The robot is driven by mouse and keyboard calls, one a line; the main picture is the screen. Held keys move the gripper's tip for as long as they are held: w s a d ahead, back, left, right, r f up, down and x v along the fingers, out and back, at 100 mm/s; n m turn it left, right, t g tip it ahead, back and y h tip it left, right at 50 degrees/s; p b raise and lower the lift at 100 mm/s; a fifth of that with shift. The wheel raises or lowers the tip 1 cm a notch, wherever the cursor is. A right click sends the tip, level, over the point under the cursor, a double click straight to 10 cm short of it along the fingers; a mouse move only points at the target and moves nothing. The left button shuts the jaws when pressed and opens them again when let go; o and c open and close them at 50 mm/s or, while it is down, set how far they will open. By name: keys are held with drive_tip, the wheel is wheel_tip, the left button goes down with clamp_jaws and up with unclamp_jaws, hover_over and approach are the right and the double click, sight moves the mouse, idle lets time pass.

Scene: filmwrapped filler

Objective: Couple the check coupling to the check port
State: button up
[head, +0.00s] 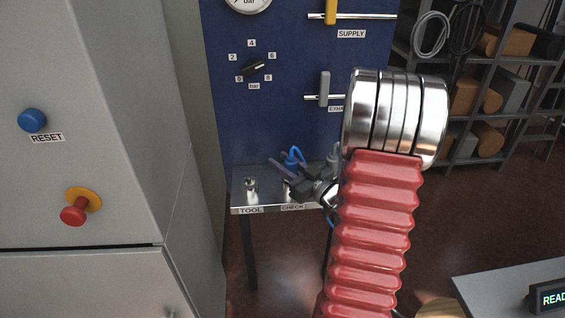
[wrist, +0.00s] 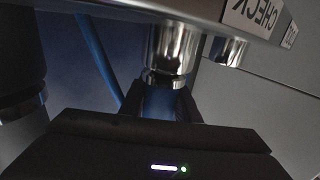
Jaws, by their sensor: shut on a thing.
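The check coupling (wrist: 158,103) is a blue body with a metal collar, held between the dark fingers of my gripper (wrist: 160,112) in the wrist view. Its collar lines up with the metal check port (wrist: 172,48) and appears to touch it; I cannot tell whether it is fully seated. The fingers largely hide the check port there.
The metal tool port (head: 251,186) stands left of my gripper, above its TOOL label. A grey fitting (head: 333,157) stands to the right, partly behind my arm. The blue panel (head: 295,120) rises behind the shelf. A grey cabinet (head: 85,180) stands at left.

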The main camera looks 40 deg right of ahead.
drive_tip(key=shift+f, duration=0.25)
idle(0.4)
drive_tip(key=o, duration=1.2)
drive_tip(key=shift+s, duration=0.1)
drive_tip(key=s, duration=1.3)
drive_tip(key=shift+s+d, duration=0.2)
drive_tip(key=shift+s, duration=0.1)
